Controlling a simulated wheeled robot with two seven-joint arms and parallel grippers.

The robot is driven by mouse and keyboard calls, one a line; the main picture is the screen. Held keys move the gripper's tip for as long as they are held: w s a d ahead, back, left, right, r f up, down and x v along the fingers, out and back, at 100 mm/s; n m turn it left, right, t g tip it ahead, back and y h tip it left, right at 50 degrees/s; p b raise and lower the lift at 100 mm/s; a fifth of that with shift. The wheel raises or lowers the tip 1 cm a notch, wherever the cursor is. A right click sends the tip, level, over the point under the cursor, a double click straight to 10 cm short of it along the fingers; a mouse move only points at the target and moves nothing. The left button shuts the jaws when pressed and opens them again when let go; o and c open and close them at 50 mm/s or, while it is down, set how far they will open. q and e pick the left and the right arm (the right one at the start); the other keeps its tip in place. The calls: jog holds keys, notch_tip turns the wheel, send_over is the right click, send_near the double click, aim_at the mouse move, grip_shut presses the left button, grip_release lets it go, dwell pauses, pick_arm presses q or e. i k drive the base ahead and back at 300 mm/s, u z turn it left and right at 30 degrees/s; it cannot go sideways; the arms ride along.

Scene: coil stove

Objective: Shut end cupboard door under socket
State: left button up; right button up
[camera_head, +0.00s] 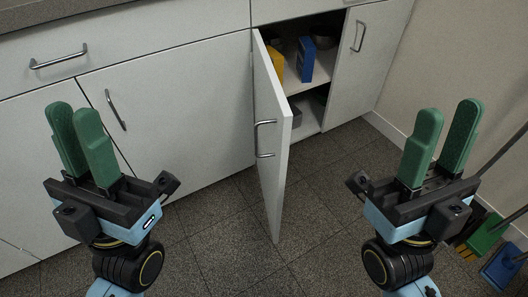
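A white cupboard door (268,130) stands open in the head view, swung out toward me from its left side. Its bar handle (260,139) is on the face turned to the left. The cupboard interior (318,83) shows to the right of the door, with shelves and goods on them. My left gripper (80,132) is left of the door, with its green fingers apart by a small gap and nothing between them. My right gripper (442,138) is right of the door, with its fingers apart and empty. Neither gripper touches the door. No socket shows.
A yellow item (276,63) and a blue box (306,60) stand on the shelf. A closed white door (365,60) is right of the opening. Brushes (487,235) lean at the lower right wall. The floor (330,200) around the door is clear.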

aim_at(273, 114)
jog(key=u, duration=0.05)
jog(key=k, duration=0.35)
jog(key=z, duration=0.8)
jog(key=i, duration=0.7)
jog(key=u, duration=0.6)
